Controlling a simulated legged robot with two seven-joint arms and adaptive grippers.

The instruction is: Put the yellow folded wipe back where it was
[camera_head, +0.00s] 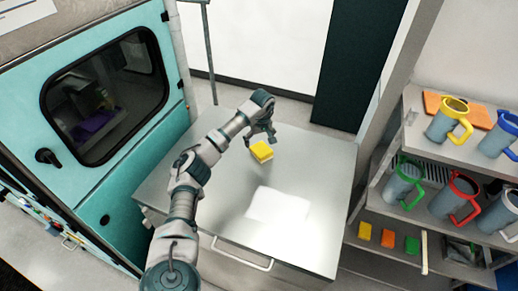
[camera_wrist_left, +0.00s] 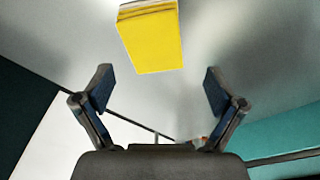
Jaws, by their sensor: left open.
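A yellow folded wipe (camera_head: 262,151) lies on the bare metal table top (camera_head: 315,160), toward its far side. It also shows at the top of the left wrist view (camera_wrist_left: 152,40), beyond my fingertips. My left gripper (camera_head: 260,139) is just behind and above the wipe in the head view. Its two fingers (camera_wrist_left: 158,85) are spread apart with nothing between them. Whether a fingertip touches the wipe, I cannot tell. Another small yellow folded piece (camera_head: 365,231) sits on the lower shelf at right. My right gripper is not in view.
An orange piece (camera_head: 388,238) and a green piece (camera_head: 411,245) stand on the lower shelf. Several mugs with coloured handles, including a red-handled mug (camera_head: 454,196), fill the shelves above. A teal cabinet (camera_head: 105,195) flanks the table at left. The table's right side is clear.

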